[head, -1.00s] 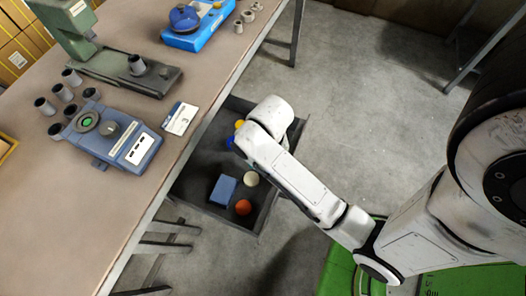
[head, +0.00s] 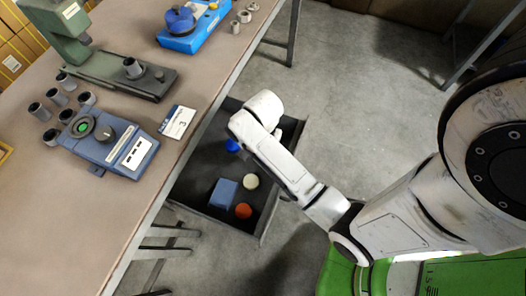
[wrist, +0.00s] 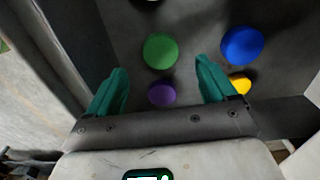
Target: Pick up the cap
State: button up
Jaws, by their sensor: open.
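Several round caps lie in a dark tray (head: 183,187) beside the bench. In the head view I see a blue cap (head: 232,146), a cream cap (head: 250,181) and an orange cap (head: 243,211). The wrist view shows a green cap (wrist: 160,51), a purple cap (wrist: 162,95), a blue cap (wrist: 242,45) and a yellow cap (wrist: 239,83) partly behind a finger. My gripper (wrist: 161,66) is open and empty over the tray, its teal fingers either side of the green and purple caps. My arm hides the gripper in the head view.
A blue block (head: 223,193) lies in the tray by the orange cap. The tray's walls surround the caps. The bench (head: 60,215) at left holds a blue-grey device (head: 108,140), a green stand (head: 120,75) and several grey cylinders. Bare floor lies right of the tray.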

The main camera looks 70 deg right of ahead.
jog(key=shift+f+b, duration=0.35)
jog(key=shift+f, duration=2.3)
jog(key=shift+c, duration=0.5)
jog(key=c, duration=1)
